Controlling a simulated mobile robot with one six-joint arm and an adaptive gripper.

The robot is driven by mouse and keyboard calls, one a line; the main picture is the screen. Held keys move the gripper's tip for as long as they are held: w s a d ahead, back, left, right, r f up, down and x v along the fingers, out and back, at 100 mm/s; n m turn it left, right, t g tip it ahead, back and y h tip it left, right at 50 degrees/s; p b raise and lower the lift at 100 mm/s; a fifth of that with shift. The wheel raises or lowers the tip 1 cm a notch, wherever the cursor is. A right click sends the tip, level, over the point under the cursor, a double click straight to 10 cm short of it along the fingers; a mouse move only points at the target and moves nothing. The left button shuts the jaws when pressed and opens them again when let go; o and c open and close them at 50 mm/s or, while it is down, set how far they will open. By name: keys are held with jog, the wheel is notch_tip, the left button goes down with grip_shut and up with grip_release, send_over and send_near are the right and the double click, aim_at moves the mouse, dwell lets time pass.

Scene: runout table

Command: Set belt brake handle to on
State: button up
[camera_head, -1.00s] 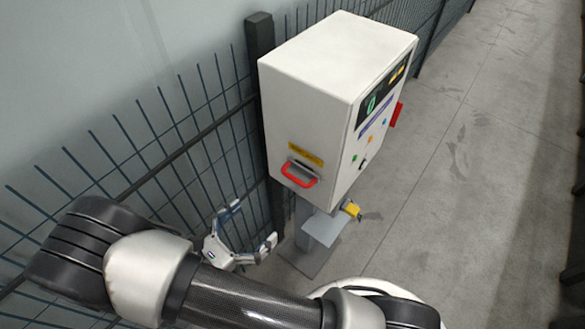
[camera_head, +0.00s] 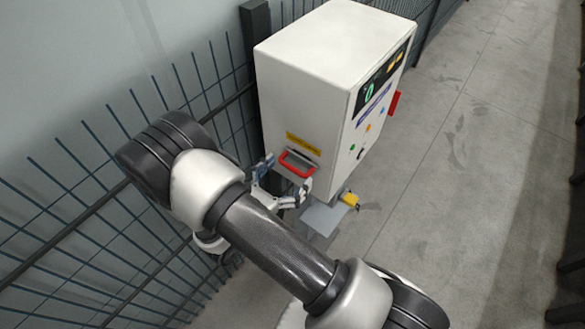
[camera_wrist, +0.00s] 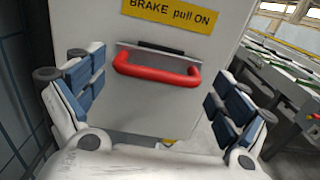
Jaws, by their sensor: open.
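The red brake handle (camera_head: 297,164) is a U-shaped bar low on the side of a white control box (camera_head: 310,48). In the wrist view the red handle (camera_wrist: 157,69) lies across the picture, below a yellow label (camera_wrist: 172,12) reading "BRAKE pull ON". My gripper (camera_head: 287,174) is open, its blue-padded fingers on either side of the handle. In the wrist view the open gripper (camera_wrist: 157,95) has one finger left and one right of the handle, with gaps between; neither finger clearly touches it.
A dark wire fence (camera_head: 185,85) runs close behind and left of the box. A red part (camera_head: 394,103) is on the box's right face. A yellow item (camera_head: 349,199) is below the box. Open concrete floor (camera_head: 480,190) lies to the right.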

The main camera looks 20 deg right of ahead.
jog(key=shift+x, duration=0.95)
jog(key=c, duration=1.3)
jog(key=v, duration=0.5)
jog(key=shift+s+r, duration=0.1)
jog(key=shift+a, duration=0.1)
